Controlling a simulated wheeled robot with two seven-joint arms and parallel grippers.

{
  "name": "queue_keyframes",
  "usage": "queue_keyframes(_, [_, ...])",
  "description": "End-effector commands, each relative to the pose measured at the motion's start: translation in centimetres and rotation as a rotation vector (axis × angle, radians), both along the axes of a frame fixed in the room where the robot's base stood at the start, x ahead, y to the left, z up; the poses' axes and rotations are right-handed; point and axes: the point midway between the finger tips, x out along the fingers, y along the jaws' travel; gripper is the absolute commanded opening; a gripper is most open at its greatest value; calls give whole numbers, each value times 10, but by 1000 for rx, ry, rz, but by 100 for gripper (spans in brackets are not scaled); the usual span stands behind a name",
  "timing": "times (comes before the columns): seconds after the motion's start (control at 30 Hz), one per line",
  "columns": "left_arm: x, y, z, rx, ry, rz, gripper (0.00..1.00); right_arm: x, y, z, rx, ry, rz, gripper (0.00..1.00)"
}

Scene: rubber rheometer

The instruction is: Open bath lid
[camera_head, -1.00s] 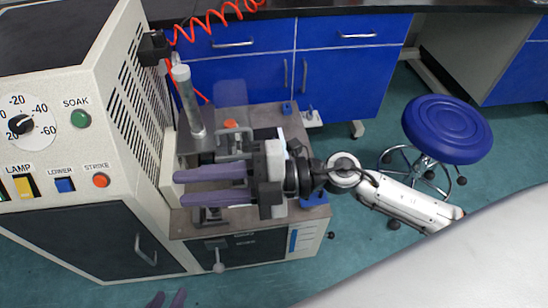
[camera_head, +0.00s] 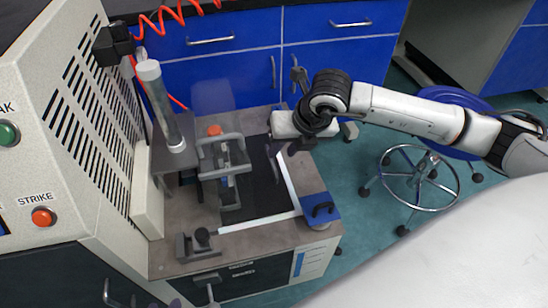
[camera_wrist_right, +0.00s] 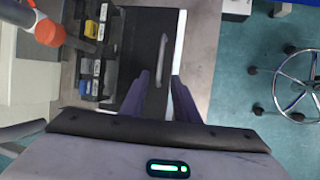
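The bath lid appears to be the dark flat panel (camera_head: 262,185) on top of the machine, with white strips along its right and front edges. In the right wrist view the dark panel (camera_wrist_right: 134,48) carries a grey bar handle (camera_wrist_right: 162,60). My right gripper (camera_head: 281,160) points down over the panel's right side. In the wrist view its purple fingers (camera_wrist_right: 160,90) are apart, with the near end of the handle between them. I cannot tell whether they touch it.
A metal frame with an orange knob (camera_head: 214,130) and an upright cylinder (camera_head: 156,95) stand left of the panel. A stool (camera_head: 420,178) stands on the floor at the right.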

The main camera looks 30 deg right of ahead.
Motion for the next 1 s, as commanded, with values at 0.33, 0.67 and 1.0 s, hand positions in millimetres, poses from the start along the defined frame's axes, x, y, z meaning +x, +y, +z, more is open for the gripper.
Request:
queue_keyframes(0.33, [2,-9,-10,5,33,-51,31,24,5,-54,2,-1,1,28])
queue_keyframes(0.67, [2,-11,-8,2,37,-60,31,29,6,-62,1,-1,3,28])
queue_keyframes(1.0, [2,-11,-8,1,36,-60,31,28,6,-62,2,-1,3,0])
